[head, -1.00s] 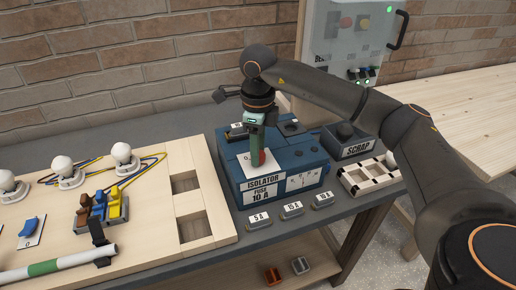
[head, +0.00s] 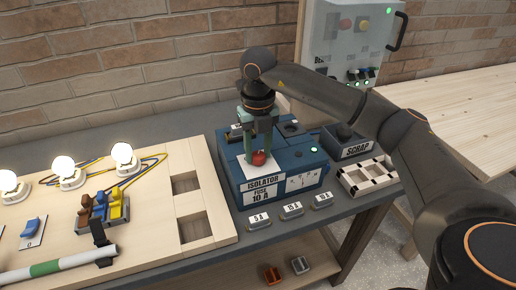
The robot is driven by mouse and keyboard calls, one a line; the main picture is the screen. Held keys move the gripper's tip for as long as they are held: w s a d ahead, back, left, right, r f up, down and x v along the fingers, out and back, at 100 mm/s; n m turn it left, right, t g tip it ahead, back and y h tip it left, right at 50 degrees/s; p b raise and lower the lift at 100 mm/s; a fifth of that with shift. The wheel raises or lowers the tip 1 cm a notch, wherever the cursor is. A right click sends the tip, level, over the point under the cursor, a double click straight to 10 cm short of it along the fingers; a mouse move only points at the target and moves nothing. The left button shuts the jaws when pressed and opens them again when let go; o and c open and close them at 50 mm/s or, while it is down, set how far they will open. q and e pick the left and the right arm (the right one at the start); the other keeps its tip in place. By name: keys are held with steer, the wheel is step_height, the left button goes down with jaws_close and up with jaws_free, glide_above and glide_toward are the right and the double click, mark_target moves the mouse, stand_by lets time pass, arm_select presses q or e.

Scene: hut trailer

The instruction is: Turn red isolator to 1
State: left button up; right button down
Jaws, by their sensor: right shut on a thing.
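The red isolator knob (head: 259,158) stands on a white plate (head: 250,172) on top of the blue isolator box (head: 228,178), which is labelled "ISOLATOR FUSE 10 A". My right gripper (head: 260,152) points down over the knob and is shut on it, with a green finger on each side. My left gripper is not in view.
Several lit bulbs (head: 123,156) stand on the wooden board (head: 150,222) at left. Labelled fuses (head: 291,210) lie in front of the box. A scrap bin (head: 357,148) and a white rack (head: 368,176) stand to its right. A grey-green panel (head: 350,45) rises behind.

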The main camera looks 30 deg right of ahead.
steer(key=shift+m, duration=1.4)
steer(key=shift+w+m, duration=0.1)
steer(key=shift+m, duration=0.2)
steer(key=shift+c, duration=2.2)
jaws_free()
step_height(320, 180, up, 8)
steer(key=shift+f, duration=0.15)
step_height(320, 180, up, 5)
steer(key=p, duration=0.1)
glide_above(258, 154)
steer(key=shift+f, duration=0.1)
